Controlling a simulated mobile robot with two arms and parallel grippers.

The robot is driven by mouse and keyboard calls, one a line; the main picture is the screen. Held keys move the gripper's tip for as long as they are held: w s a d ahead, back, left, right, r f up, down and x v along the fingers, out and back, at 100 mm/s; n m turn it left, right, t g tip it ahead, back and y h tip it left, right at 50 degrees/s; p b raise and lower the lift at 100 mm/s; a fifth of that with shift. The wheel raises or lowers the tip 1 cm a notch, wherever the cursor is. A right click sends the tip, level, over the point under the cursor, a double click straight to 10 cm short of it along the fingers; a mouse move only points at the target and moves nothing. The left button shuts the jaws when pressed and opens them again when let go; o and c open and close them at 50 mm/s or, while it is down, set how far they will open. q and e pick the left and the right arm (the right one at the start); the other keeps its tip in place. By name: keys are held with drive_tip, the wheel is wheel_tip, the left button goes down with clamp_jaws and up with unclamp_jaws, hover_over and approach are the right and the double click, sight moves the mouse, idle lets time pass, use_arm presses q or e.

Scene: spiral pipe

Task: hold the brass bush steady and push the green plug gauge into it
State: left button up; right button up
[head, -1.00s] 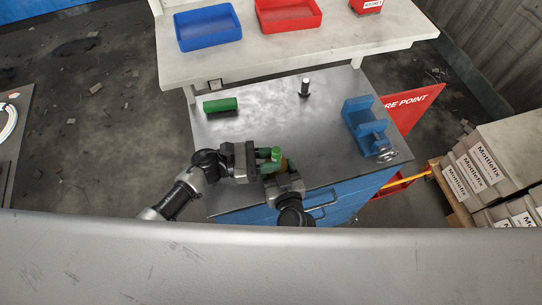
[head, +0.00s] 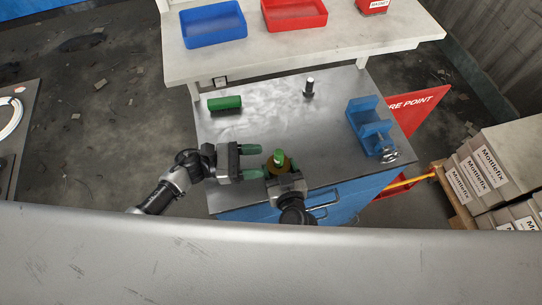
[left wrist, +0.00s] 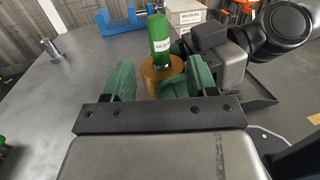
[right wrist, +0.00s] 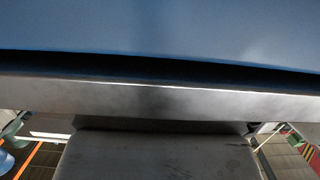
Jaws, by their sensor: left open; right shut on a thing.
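The green plug gauge (head: 279,158) stands roughly upright at the top of the brass bush (head: 269,168); how deep it sits is unclear. In the left wrist view, the labelled gauge (left wrist: 160,36) rises above the bush (left wrist: 154,80). My right gripper (head: 277,172) is shut on the bush, above the bench's front edge. My left gripper (head: 259,161) is open and empty, just left of the bush, its green fingers pointing at it. In the left wrist view, the open fingers (left wrist: 160,82) frame the bush. The right wrist view does not show the bush or gauge.
On the steel bench (head: 255,120) lie a green cylinder (head: 225,103) at back left, an upright metal pin (head: 309,86) and a blue vise (head: 370,125) at right. A shelf behind holds blue (head: 212,24) and red (head: 294,13) trays. The bench middle is clear.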

use_arm(q)
drive_tip(key=a, duration=0.7)
drive_tip(key=shift+s+f, duration=0.1)
drive_tip(key=shift+s, duration=0.25)
use_arm(e)
drive_tip(key=shift+w+r, duration=0.1)
drive_tip(key=shift+r, duration=0.05)
drive_tip(key=o, duration=1.2)
drive_tip(key=shift+c, duration=0.2)
drive_tip(key=v, duration=1.2)
